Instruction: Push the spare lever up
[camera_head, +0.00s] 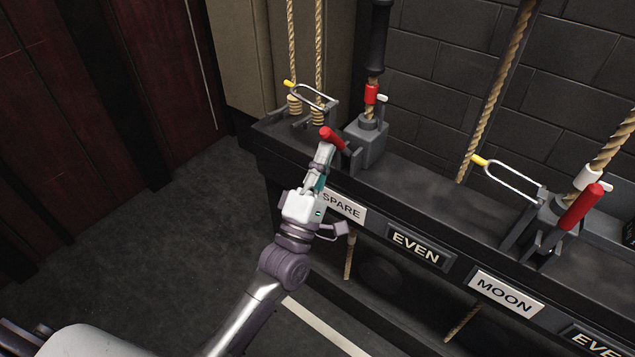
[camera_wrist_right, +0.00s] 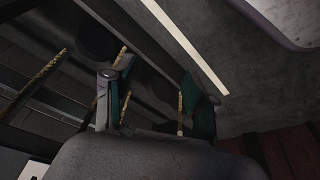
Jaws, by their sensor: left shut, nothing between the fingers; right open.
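The spare lever (camera_head: 330,137) has a red grip and sticks out low toward the front from a grey block (camera_head: 368,147), above the white SPARE label (camera_head: 343,205). My left gripper (camera_head: 324,155) is shut and empty. Its fingertips are right at the underside of the red grip; I cannot tell whether they touch. My right gripper (camera_wrist_right: 155,95) shows only in the right wrist view. Its two green-padded fingers are apart, with nothing held between them.
A second red-handled lever (camera_head: 580,207) stands at the right above the MOON label (camera_head: 504,292). A yellow-tipped metal loop (camera_head: 510,180) stands beside it. Ropes (camera_head: 497,90) run up from the rail. Open dark floor (camera_head: 150,260) lies at the left.

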